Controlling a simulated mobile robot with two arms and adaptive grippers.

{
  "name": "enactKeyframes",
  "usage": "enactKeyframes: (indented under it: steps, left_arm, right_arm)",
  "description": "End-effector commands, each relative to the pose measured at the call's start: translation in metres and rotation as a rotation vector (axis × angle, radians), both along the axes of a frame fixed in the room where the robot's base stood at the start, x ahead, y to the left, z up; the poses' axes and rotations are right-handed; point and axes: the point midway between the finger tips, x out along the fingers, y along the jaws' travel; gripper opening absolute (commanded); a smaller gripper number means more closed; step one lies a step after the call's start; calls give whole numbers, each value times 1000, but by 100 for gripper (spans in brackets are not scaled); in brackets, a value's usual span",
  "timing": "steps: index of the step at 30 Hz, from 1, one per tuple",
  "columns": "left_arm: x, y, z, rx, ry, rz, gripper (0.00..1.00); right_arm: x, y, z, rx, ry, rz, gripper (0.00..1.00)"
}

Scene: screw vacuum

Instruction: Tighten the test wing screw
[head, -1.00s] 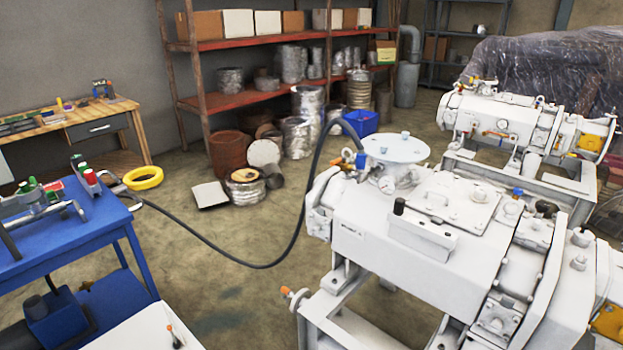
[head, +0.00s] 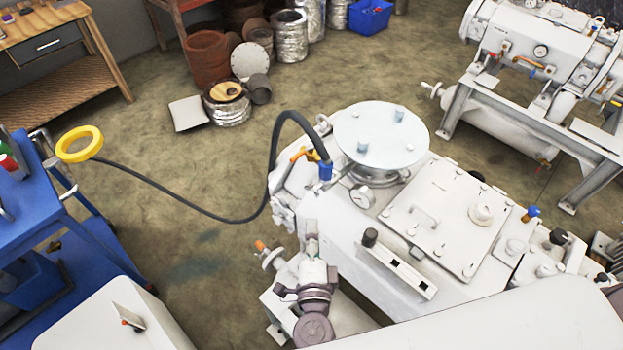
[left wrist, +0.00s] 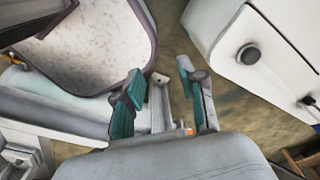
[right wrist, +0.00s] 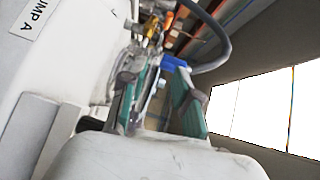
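An orange-yellow wing-shaped handle (head: 302,154) sits beside the blue hose fitting (head: 325,171) on the white pump (head: 345,245); I cannot tell for sure that it is the test wing screw. In the right wrist view, brass and orange fittings (right wrist: 152,28) show beyond the fingertips, near the blue fitting (right wrist: 174,63). My right gripper (head: 311,238) is beside the pump's front left side, below the handle and apart from it. Its fingers (right wrist: 160,85) are open and empty. My left gripper (left wrist: 163,85) is outside the head view, open and empty.
A black hose (head: 235,219) runs from the blue fitting across the floor to a yellow ring (head: 79,143) by the blue cart (head: 30,220). An orange-tipped valve handle (head: 262,246) sticks out left of my right gripper. A second machine (head: 560,50) stands back right.

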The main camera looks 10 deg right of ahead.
Motion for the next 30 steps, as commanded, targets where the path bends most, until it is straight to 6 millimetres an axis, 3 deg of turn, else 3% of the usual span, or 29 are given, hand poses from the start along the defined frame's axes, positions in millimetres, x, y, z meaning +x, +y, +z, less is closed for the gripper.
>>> enactKeyframes:
  steps: [7, 11, 15, 21, 30]
  left_arm:
    - [-21, 7, 17, 9, 31, -2, 40]
    - [-14, 5, 23, 7, 20, -1, 40]
    - [5, 0, 28, -1, -8, -1, 40]
    - [9, -4, 31, -6, -14, -3, 40]
    - [-3, -3, 29, -4, 3, -2, 40]
  right_arm:
    - [55, -11, 1, -6, -4, 1, 31]
    - [80, -17, -2, -5, -4, 1, 31]
    - [101, -21, -5, -7, -3, 2, 31]
    - [115, -24, -8, -4, -1, 1, 31]
    - [116, -24, -9, -3, 0, 1, 31]
